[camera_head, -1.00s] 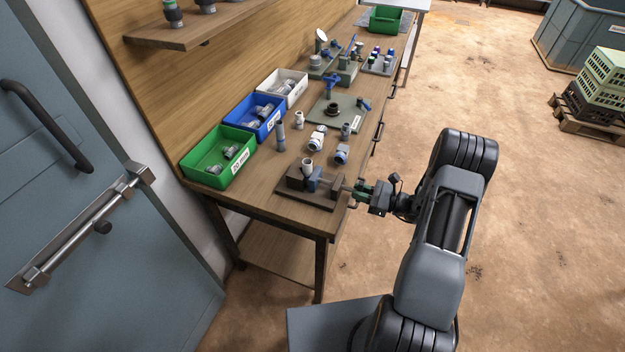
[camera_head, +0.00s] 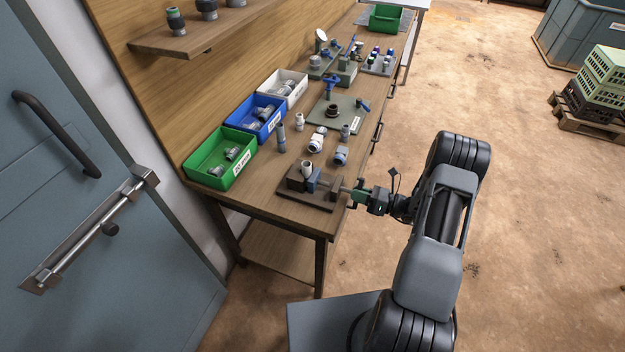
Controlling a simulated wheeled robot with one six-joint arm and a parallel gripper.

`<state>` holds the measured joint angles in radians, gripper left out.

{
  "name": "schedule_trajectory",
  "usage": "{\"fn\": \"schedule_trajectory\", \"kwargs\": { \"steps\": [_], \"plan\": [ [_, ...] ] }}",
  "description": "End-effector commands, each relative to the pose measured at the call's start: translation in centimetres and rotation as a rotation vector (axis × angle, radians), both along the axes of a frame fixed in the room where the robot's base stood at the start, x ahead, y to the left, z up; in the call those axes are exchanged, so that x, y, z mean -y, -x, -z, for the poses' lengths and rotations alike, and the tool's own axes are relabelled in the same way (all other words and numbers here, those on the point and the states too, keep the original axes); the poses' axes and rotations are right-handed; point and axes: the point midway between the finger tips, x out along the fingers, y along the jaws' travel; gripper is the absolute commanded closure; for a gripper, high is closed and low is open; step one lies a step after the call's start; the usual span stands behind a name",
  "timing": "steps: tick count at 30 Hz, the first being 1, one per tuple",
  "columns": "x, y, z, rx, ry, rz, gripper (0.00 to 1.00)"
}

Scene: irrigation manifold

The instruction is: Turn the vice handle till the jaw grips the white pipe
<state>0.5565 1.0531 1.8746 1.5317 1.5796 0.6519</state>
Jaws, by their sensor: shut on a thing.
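Whether the jaw touches the pipe is too small to tell. My gripper (camera_head: 359,197) reaches in from the right, at the bench's edge. It is shut on the vice handle (camera_head: 352,204) at the right end of the screw. The fingers hide most of the handle.
Green (camera_head: 208,172), blue (camera_head: 244,128) and white (camera_head: 295,92) bins line the back of the bench. Loose fittings (camera_head: 316,142) stand behind the vice. A wooden shelf (camera_head: 190,36) hangs above.

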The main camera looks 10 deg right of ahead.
Motion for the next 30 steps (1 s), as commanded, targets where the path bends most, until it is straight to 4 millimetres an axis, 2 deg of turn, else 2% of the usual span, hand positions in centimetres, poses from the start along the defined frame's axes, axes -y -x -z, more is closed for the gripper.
{"fn": "schedule_trajectory", "kwargs": {
  "steps": [4, 14, 21, 25, 26, 30],
  "plan": [
    [-0.29, 0.39, 0.41, -0.089, -0.044, -0.008, 1.00],
    [-0.29, 0.37, 0.39, -0.112, -0.056, -0.008, 1.00],
    [-0.31, 0.40, 0.28, -0.335, -0.182, -0.008, 1.00],
    [-0.30, 0.38, 0.37, -0.394, -0.215, -0.008, 1.00],
    [-0.29, 0.37, 0.42, -0.391, -0.215, -0.008, 0.80],
    [-0.16, 0.24, 0.29, -0.384, -0.213, -0.005, 0.67]
  ]
}}
